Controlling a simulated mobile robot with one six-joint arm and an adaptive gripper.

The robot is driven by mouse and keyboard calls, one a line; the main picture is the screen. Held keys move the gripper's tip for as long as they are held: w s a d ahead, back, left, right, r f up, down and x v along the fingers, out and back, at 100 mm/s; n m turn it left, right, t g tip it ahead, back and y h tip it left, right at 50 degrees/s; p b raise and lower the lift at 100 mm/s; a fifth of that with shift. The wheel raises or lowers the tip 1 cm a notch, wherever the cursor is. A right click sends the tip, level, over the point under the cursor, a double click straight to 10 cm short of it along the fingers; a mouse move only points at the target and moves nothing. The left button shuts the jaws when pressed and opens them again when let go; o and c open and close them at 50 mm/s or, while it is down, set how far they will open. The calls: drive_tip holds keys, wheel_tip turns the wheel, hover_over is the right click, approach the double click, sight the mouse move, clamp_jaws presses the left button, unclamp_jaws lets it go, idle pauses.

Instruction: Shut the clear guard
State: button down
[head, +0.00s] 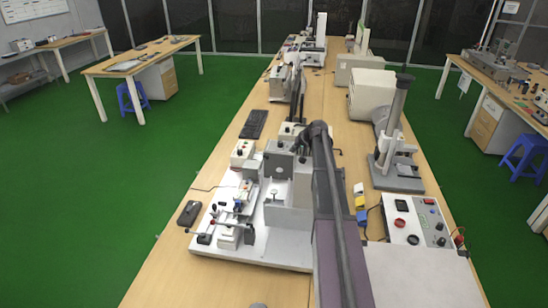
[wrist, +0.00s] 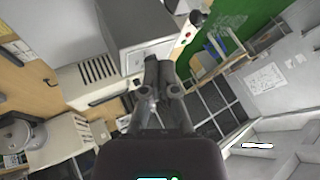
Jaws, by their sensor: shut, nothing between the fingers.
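A test machine with a white base plate (head: 265,246) and an upright grey block (head: 278,163) stands on the long bench in the head view. Small fixtures and knobs sit on its left part. I cannot clearly make out the clear guard in either view. My gripper (wrist: 160,72) is shut and empty in the wrist view, its dark fingers together in front of a grey box (wrist: 143,30). I cannot tell whether they touch it. In the head view my arm reaches over the right side of the machine and hides part of it.
A control box (head: 418,222) with buttons and a grey press stand (head: 397,175) are right of my arm. A black device (head: 189,213) lies left of the machine, and a keyboard (head: 254,124) lies beyond it. The bench front left is mostly bare.

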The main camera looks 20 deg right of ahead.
drive_tip(key=shift+w+f, duration=0.1)
drive_tip(key=shift+f, duration=0.05)
drive_tip(key=w+a+f+b, duration=0.5)
drive_tip(key=w+f+b, duration=0.2)
drive_tip(key=shift+w+a, duration=0.3)
drive_tip(key=shift+w, duration=0.1)
idle(0.6)
drive_tip(key=shift+d+r, duration=0.1)
drive_tip(key=shift+d, duration=0.15)
idle(0.3)
